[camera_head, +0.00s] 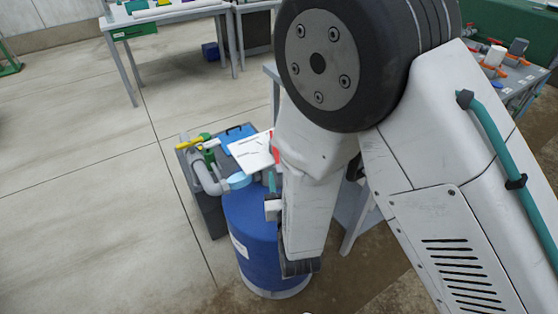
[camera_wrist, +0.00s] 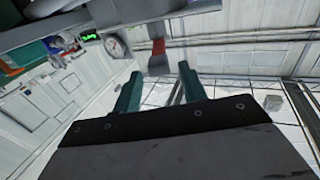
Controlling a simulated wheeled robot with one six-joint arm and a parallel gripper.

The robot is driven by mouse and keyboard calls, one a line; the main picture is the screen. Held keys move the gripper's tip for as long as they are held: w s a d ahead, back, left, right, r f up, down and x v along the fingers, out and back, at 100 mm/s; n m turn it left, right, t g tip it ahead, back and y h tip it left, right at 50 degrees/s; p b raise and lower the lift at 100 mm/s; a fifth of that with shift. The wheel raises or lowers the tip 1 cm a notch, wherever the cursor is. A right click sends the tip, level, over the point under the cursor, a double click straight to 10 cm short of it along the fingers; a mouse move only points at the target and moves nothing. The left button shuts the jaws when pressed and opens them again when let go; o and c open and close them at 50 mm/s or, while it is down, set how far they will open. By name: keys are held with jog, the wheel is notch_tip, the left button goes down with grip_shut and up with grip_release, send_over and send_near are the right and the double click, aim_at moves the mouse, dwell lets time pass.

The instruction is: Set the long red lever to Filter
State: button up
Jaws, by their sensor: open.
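In the wrist view my gripper (camera_wrist: 159,74) is open, with its two teal fingers apart and nothing clearly held between them. A red piece (camera_wrist: 158,47), which looks like part of the long red lever, shows just beyond the gap between the fingertips. I cannot tell its full length or which setting it is at. In the head view a narrow red strip (camera_head: 275,150) shows beside my arm, which hides most of what is around it. The Filter mark cannot be made out.
A grey pipe (camera_head: 200,173), a yellow handle (camera_head: 190,143) and a white labelled sheet (camera_head: 253,151) are close left of my arm. In the wrist view a round gauge (camera_wrist: 115,47) and a green display (camera_wrist: 90,38) are at upper left. Open floor lies left.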

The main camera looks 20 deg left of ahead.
jog(key=x, duration=0.7)
jog(key=shift+w, duration=0.15)
grip_shut()
